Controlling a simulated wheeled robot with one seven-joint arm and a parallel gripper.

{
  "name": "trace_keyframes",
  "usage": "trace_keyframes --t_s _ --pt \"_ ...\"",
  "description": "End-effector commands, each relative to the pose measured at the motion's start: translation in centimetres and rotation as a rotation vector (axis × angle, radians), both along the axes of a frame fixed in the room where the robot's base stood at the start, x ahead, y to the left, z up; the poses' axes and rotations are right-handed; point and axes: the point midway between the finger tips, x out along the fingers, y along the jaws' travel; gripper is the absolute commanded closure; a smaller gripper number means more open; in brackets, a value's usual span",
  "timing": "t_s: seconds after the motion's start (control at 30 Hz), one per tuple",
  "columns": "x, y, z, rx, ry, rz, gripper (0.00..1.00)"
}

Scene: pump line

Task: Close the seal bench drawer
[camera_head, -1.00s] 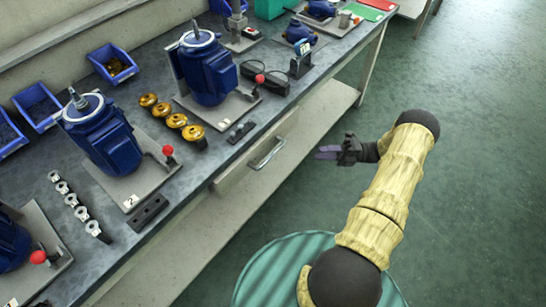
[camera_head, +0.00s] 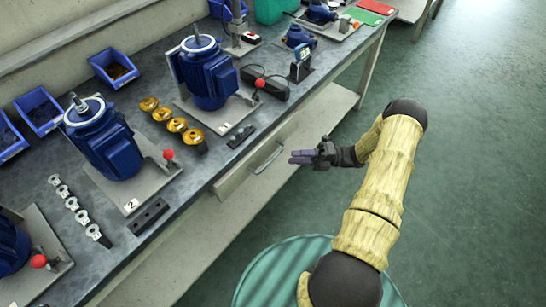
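The seal bench drawer (camera_head: 234,181) is a pale front under the bench top's front edge, with a metal bar handle (camera_head: 268,158). Its front seems to stand out a little from the bench, but I cannot tell how far. My gripper (camera_head: 292,157) has purple fingers on a dark hand and points left at the drawer. It is just right of the handle in the picture, with a small gap between them, and appears empty. The fingers look close together from here; whether they are shut is unclear.
The grey bench top (camera_head: 190,185) carries blue motors (camera_head: 206,75) on plates, gold rings (camera_head: 178,124), metal clamps (camera_head: 72,203) and blue bins (camera_head: 112,65). A pale lower shelf (camera_head: 320,115) runs under the bench. The green floor (camera_head: 465,170) on the right is clear.

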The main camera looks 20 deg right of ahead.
Motion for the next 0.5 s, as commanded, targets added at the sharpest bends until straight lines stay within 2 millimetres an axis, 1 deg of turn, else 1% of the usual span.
trace_keyframes --t_s 0.03,0.3,0.4,0.5 --pt "0.1 1.0 0.2 0.002 0.001 0.002 0.67" --pt "0.8 5.6 0.8 0.001 0.001 0.002 0.67" --pt "1.1 7.0 0.9 0.001 0.000 0.002 0.67" --pt "1.2 7.9 1.1 0.001 0.001 0.000 0.67"
